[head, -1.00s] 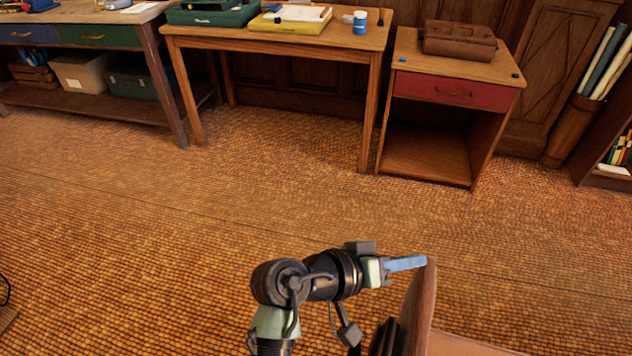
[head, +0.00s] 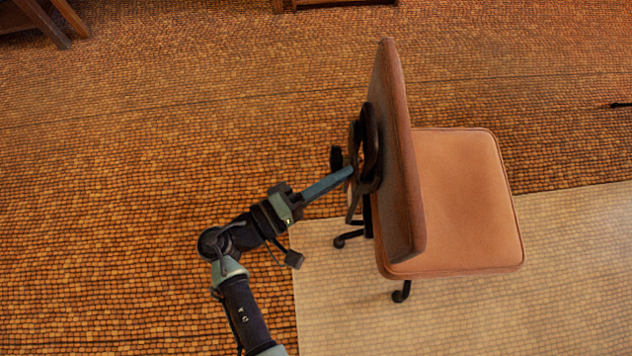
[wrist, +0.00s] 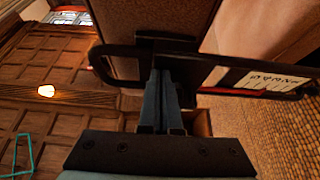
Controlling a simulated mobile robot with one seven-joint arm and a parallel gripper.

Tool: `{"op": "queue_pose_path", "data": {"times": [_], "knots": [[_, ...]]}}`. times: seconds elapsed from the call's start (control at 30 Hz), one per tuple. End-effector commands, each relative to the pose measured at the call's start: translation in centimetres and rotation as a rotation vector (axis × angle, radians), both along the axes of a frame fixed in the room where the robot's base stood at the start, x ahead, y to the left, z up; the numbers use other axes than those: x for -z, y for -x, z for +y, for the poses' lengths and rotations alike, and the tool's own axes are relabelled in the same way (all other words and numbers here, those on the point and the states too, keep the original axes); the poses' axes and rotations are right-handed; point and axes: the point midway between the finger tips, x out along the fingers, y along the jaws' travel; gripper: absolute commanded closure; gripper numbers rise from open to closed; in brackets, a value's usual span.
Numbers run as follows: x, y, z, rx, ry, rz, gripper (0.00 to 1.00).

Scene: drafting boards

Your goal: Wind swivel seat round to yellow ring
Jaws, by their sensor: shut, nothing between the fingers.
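The swivel seat has a tan cushion (head: 470,200), a brown upright backrest (head: 395,150) left of the cushion, and black casters. A black looped handle (head: 370,150) is fixed to the rear of the backrest. My gripper (head: 350,172) is shut and empty, its blue-grey fingers reaching the handle from the left. In the wrist view the shut fingers (wrist: 160,85) meet the dark bar (wrist: 235,78) of the handle, which bears a white label; I cannot tell whether they touch it. No yellow ring shows in any view.
The chair stands over a pale translucent floor mat (head: 340,300) on woven brown flooring (head: 150,200). Dark furniture legs (head: 55,20) stand at the top left. The floor left of the chair is clear. Wood panelling (wrist: 60,70) shows in the wrist view.

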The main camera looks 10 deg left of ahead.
Motion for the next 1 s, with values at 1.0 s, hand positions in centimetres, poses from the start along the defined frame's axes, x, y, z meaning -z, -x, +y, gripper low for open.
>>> {"op": "queue_pose_path", "data": {"times": [1.0], "knots": [[-0.1,0.0,-2.5,-0.065,0.002,0.002,1.0]]}}
